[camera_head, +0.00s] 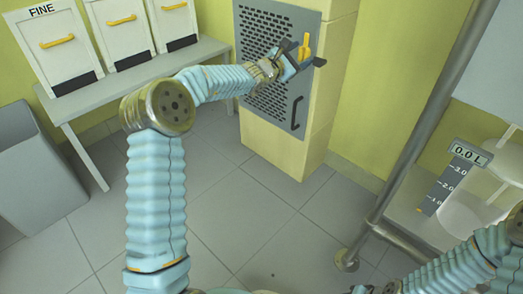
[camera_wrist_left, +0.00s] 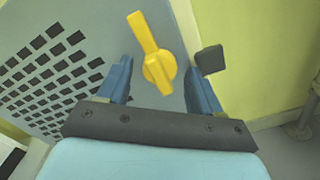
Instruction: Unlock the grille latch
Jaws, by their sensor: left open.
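The grille latch (camera_head: 305,46) is a yellow turning handle at the right edge of a grey perforated grille door (camera_head: 297,118). In the left wrist view the latch (camera_wrist_left: 158,68) has a round hub and a lever pointing up and slightly left. My left gripper (camera_head: 298,60) is open at the latch. In the left wrist view its blue fingers (camera_wrist_left: 160,78) stand either side of the hub, with a visible gap on each side. A dark block (camera_wrist_left: 210,60) sits just right of the hub, by the right fingertip.
A black pull handle (camera_head: 297,113) is low on the door. A metal pipe (camera_head: 425,125) and a vessel reading 0.0 L (camera_head: 470,153) are at right. The floor between is clear.

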